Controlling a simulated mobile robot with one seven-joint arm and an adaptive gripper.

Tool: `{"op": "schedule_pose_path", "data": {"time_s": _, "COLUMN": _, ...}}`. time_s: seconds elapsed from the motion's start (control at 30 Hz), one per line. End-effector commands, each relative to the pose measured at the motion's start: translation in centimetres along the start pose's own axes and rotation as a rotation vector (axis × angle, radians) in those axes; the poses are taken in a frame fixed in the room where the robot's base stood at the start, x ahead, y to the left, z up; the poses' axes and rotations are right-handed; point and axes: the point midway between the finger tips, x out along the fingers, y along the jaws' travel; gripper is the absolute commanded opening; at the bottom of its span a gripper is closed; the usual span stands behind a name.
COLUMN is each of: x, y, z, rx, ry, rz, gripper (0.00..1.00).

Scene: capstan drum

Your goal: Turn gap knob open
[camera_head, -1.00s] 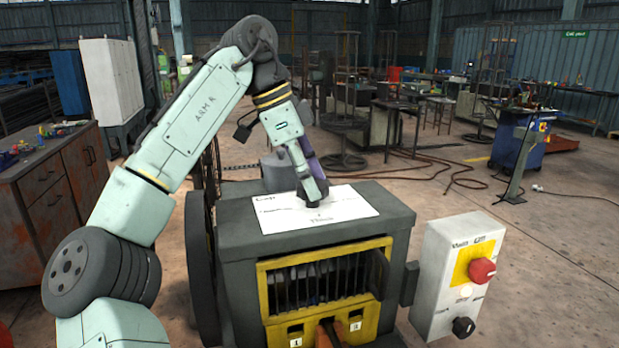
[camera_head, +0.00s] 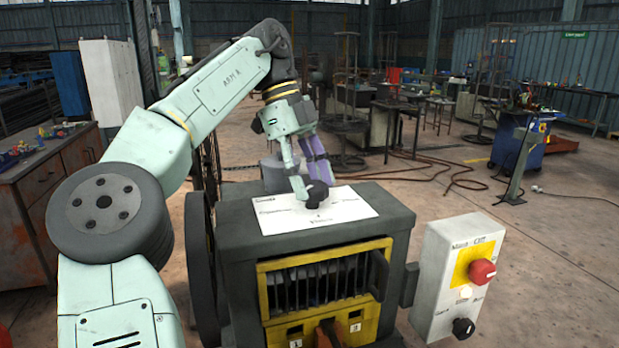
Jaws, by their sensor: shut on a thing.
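The gap knob (camera_head: 317,190) is a small dark knob on top of the grey machine, on a white label plate (camera_head: 272,212). My gripper (camera_head: 311,181) reaches down onto it from above and is shut on it. The fingers hide part of the knob, so its pointer cannot be made out. The lettering on the plate is too small to read surely.
The machine housing (camera_head: 400,222) has a yellow barred guard (camera_head: 262,290) in front. A control box (camera_head: 432,285) with a red knob (camera_head: 482,271) and a black knob (camera_head: 463,327) stands to its right. A workbench (camera_head: 50,185) is at the left.

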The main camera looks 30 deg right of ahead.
Motion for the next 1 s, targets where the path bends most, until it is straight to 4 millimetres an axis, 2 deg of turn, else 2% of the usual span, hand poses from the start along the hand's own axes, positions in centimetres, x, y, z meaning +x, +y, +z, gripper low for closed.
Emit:
{"op": "schedule_pose_path", "data": {"time_s": 0.43, "x": 0.09, "y": 0.00, "z": -0.01, "rx": 0.009, "ry": 0.000, "rz": 0.006, "gripper": 0.19}}
{"op": "schedule_pose_path", "data": {"time_s": 0.47, "x": 0.09, "y": 0.00, "z": -0.01, "rx": 0.009, "ry": 0.000, "rz": 0.006, "gripper": 0.49}}
{"op": "schedule_pose_path", "data": {"time_s": 0.73, "x": 0.07, "y": 0.00, "z": -0.01, "rx": 0.008, "ry": 0.000, "rz": 0.005, "gripper": 0.67}}
{"op": "schedule_pose_path", "data": {"time_s": 1.0, "x": 0.06, "y": -0.01, "z": -0.01, "rx": 0.008, "ry": 0.000, "rz": 0.005, "gripper": 0.67}}
